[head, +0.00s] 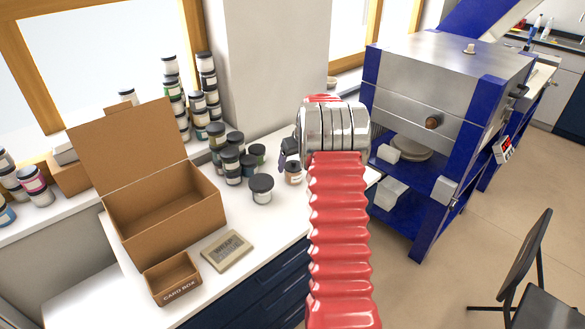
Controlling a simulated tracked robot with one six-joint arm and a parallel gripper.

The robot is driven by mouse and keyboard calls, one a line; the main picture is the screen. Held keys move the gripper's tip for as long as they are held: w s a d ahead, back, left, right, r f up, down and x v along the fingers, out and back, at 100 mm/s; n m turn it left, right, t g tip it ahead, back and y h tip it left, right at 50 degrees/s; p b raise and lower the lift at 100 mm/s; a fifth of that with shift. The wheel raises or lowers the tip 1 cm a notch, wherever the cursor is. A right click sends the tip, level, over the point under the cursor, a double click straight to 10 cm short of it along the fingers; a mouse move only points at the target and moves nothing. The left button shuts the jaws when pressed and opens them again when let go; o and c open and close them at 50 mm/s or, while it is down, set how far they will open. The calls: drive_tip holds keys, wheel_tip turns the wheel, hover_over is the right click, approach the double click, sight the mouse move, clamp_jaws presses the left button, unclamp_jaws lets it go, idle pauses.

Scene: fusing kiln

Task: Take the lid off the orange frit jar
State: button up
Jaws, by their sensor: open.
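A small jar with an orange-brown body and a pale label (293,176) stands on the white counter, just left of my red arm. It looks like the orange frit jar. Its top is largely hidden by dark parts of my gripper (289,152), so I cannot tell whether the lid is touched. My gripper is open, mostly hidden behind the silver wrist, and sits at or just above the jar's top.
A grey jar with a black lid (261,189) stands left of the orange one. More dark-lidded jars (230,163) cluster behind. An open cardboard box (165,212), a small card box (172,279) and a flat packet (227,250) lie left. A blue-and-steel kiln (440,85) stands right.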

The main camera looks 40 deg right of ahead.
sight(295, 167)
drive_tip(key=shift+c, duration=0.7)
drive_tip(key=c, duration=1)
drive_tip(key=shift+r, duration=0.1)
wheel_tip(295, 167, up, 10)
drive_tip(key=shift+f, duration=0.1)
